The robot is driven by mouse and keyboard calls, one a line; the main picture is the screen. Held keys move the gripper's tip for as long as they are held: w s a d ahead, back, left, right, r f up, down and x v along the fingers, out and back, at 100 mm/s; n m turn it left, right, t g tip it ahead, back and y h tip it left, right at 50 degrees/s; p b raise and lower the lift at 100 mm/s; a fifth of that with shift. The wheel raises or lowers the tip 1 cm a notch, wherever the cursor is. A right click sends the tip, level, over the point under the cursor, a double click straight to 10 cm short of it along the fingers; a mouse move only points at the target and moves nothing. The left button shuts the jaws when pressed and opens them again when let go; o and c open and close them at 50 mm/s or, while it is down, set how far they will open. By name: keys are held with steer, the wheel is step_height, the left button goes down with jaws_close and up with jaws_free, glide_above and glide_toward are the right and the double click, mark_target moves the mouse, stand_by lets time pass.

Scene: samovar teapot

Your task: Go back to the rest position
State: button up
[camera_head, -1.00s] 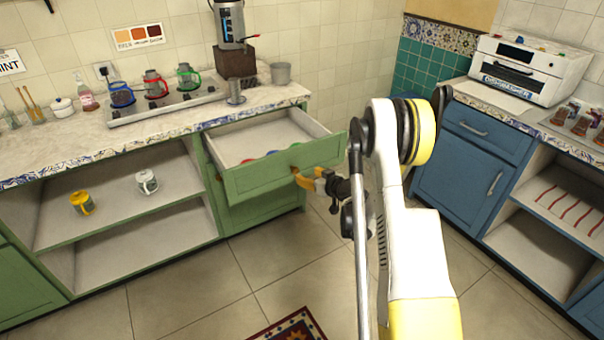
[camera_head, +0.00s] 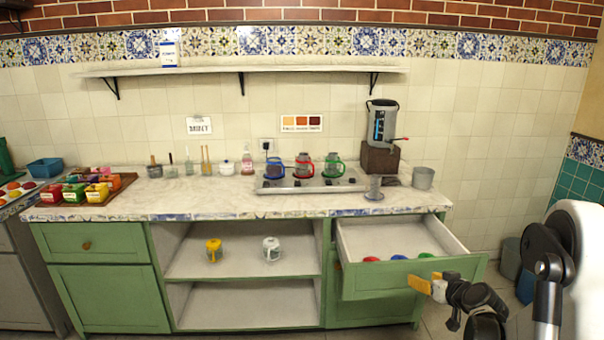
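My gripper (camera_head: 426,286) is at the lower right, with its yellow fingers in front of the open green drawer (camera_head: 412,277). The fingers are close to the drawer front and cover part of it; I cannot tell whether they touch it or are open or shut. My white arm reaches in from the right edge. Inside the drawer lie red, blue and green lid-like things (camera_head: 398,257).
A marble counter (camera_head: 215,200) carries a stove (camera_head: 310,183) with three glass teapots, a samovar (camera_head: 382,125) on a brown block, and a metal pot (camera_head: 423,178). A yellow mug (camera_head: 213,250) and a white mug (camera_head: 271,249) stand on the open shelf below. A wall shelf (camera_head: 240,69) hangs above.

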steer(key=s+a+r+g, duration=0.3)
steer(key=s+a+r, duration=0.9)
steer(key=a+r, duration=0.1)
steer(key=s+a+g, duration=0.1)
steer(key=s+a, duration=0.2)
steer(key=s, duration=0.8)
steer(key=s+a+g+h, duration=0.1)
steer(key=s+a, duration=0.2)
steer(key=s, duration=0.9)
steer(key=shift+a+r+m, duration=0.2)
steer(key=shift+r+m, duration=0.1)
steer(key=shift+r, duration=0.05)
steer(key=shift+w, duration=0.1)
